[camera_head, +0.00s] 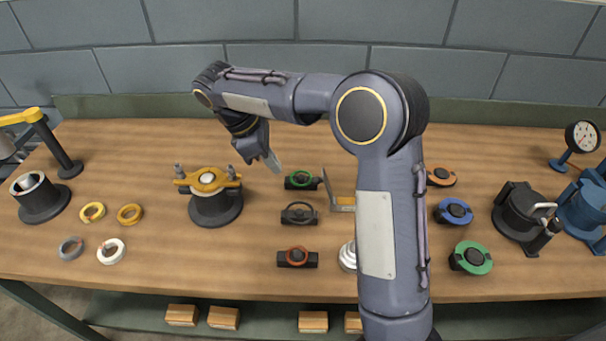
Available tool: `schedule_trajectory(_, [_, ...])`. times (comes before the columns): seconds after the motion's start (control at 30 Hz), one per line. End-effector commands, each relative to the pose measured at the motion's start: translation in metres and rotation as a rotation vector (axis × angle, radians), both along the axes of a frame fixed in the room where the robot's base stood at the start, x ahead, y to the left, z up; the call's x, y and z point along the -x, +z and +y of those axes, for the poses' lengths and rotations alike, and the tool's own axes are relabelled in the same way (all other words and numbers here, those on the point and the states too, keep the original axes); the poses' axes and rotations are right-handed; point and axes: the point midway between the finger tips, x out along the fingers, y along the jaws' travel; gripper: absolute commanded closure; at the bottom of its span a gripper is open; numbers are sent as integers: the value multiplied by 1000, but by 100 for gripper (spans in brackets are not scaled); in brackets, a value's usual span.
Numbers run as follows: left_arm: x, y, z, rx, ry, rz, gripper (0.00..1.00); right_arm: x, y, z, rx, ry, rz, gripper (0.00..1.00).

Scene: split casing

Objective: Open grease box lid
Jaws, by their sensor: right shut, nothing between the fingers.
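A small tan box (342,204) with a thin grey plate standing up at its left side sits in the middle of the table. It looks like the grease box with its lid raised, but my right arm hides its right part, so I cannot tell how far the lid is open. My right gripper (274,163) is shut and empty. It hangs above the table, left of and behind the box, apart from it. My left gripper is not in view.
A casing with a yellow bracket (210,182) stands left of my right gripper. Black blocks with green (300,180), grey (299,214) and red rings (297,257) stand near the box. Loose rings (129,214) lie at left. A dial gauge (582,137) stands far right.

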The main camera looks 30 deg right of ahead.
Motion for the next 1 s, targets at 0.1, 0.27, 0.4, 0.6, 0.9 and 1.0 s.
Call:
schedule_trajectory(0.1, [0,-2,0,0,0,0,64,6,-26,-11,2,-3,4,100])
schedule_trajectory(0.27, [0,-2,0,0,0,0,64,13,-55,-23,1,-3,3,100])
schedule_trajectory(0.4, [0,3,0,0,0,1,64,22,-48,-43,1,-5,-2,100])
schedule_trajectory(0.6, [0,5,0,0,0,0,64,29,-46,-56,0,-3,0,100])
schedule_trajectory(0.9, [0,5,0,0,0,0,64,29,-46,-57,1,-3,-1,100])
schedule_trajectory(1.0, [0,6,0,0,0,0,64,30,-44,-59,-7,-5,-6,100])
